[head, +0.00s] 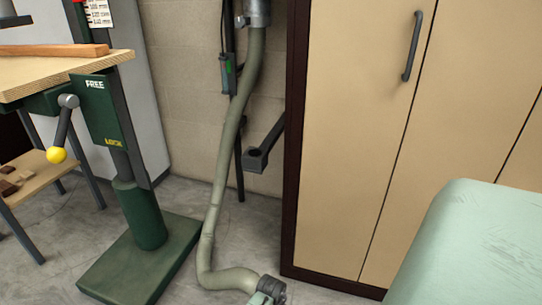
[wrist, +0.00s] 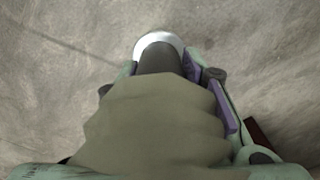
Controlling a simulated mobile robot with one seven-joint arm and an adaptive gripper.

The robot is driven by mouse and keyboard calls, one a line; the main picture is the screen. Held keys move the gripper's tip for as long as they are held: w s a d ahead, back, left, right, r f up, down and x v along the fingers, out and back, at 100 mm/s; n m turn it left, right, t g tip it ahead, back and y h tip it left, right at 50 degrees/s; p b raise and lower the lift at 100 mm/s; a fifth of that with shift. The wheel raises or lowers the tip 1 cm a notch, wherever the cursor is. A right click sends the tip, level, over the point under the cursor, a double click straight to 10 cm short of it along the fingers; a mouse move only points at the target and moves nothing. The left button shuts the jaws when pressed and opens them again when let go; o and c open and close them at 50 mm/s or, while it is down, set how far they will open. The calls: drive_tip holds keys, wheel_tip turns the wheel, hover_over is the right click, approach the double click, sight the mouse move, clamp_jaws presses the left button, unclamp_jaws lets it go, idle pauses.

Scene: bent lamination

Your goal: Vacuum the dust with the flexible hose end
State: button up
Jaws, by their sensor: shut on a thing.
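The flexible hose (head: 215,195) is grey-green. It hangs from a metal pipe (head: 257,12) at the wall, drops to the floor and curves right towards my gripper (head: 267,292) at the bottom of the head view. In the wrist view, my gripper (wrist: 162,66) is shut on the hose end (wrist: 160,58), with purple pads on both sides of its dark cuff. A pale round rim shows at the tip. The wide hose body (wrist: 150,125) fills the lower middle and hides much of the gripper. I cannot clearly make out dust on the grey floor (wrist: 60,90).
A beige cabinet (head: 350,130) with a dark frame stands right of the hose. A green machine stand (head: 150,255) with a wooden table stands left. A grey bracket (head: 263,148) juts out behind the hose.

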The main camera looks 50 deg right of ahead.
drive_tip(key=shift+r+p, duration=1.5)
drive_tip(key=shift+r, duration=0.1)
